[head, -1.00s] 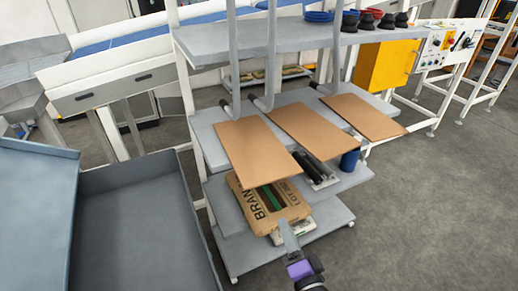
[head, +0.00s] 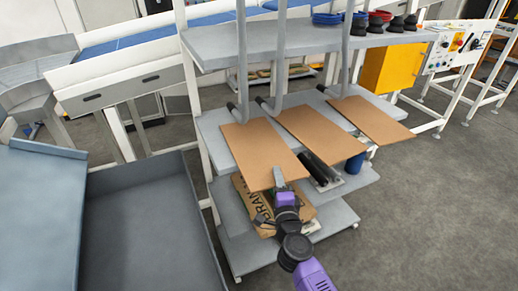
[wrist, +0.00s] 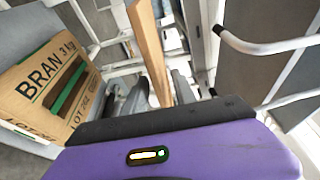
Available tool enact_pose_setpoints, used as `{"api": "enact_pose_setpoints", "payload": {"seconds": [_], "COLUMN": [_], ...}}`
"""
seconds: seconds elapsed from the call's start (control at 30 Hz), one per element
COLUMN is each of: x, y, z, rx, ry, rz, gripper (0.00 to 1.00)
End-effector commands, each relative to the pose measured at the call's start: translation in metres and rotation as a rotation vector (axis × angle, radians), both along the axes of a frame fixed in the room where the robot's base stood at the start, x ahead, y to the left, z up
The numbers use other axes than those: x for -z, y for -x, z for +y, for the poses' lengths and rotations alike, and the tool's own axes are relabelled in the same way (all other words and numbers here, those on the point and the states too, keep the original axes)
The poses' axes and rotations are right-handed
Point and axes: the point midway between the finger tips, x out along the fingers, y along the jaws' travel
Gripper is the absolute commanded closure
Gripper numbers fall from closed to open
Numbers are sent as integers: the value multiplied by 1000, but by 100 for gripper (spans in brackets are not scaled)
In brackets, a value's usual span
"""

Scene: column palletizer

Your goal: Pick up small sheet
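Three similar thin brown sheets lie side by side on the middle shelf, jutting over its front edge: the left sheet (head: 258,146), the middle sheet (head: 322,136) and the right sheet (head: 370,120). Which is the small sheet is not clear. My gripper (head: 279,177) is at the front edge of the left sheet; its upper finger overlaps the sheet's top in the head view. In the wrist view a sheet (wrist: 147,48) appears nearly edge-on, between the grey fingers (wrist: 160,92), which look apart with a gap. Firm contact is not visible.
A brown BRAN bag (head: 250,203) lies on the shelf below, partly hidden by my arm; it also shows in the wrist view (wrist: 45,90). Dark rollers (head: 320,169) and a blue cup (head: 354,163) sit beside it. Grey hooked posts (head: 278,60) rise behind the sheets.

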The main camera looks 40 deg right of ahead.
Motion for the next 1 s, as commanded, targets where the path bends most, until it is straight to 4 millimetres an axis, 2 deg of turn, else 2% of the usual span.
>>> {"api": "enact_pose_setpoints", "payload": {"seconds": [0.1,0.37,0.53,0.87,1.0], "x": [0,0,0,-1,-11], "y": [-8,-9,-9,-9,-9], "z": [-6,-7,-7,-7,-7], "rx": [1,1,1,1,0], "ry": [1,0,0,0,-1], "rz": [1,1,1,0,-2], "gripper": [67,67,100,100,100]}}
